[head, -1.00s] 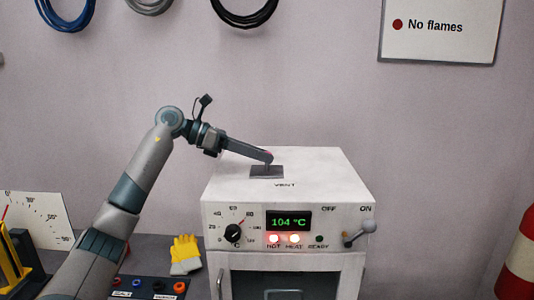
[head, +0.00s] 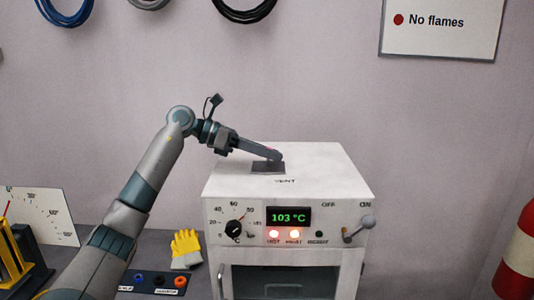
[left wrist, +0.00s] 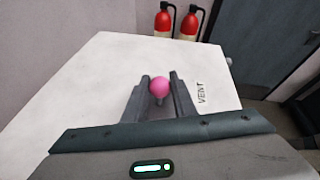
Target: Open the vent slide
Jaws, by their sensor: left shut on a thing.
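The white oven (head: 335,180) has a vent marked VENT on its top, with a dark vent plate (head: 268,168). My left gripper (head: 277,155) reaches in from the left, with its fingertips low over this plate. In the left wrist view the vent slide's pink round knob (left wrist: 159,86) sits between the two fingers of my left gripper (left wrist: 160,80), which is shut on it. The fingers hide most of the slide and the opening beneath in the head view. My right gripper is not in view.
The oven front has a dial (head: 235,229), a display (head: 290,217) reading 103 °C, lit red lamps and a lever (head: 358,229). Yellow gloves (head: 186,248) lie left of the oven. A gauge board (head: 40,215) stands at far left. The oven top around the vent is clear.

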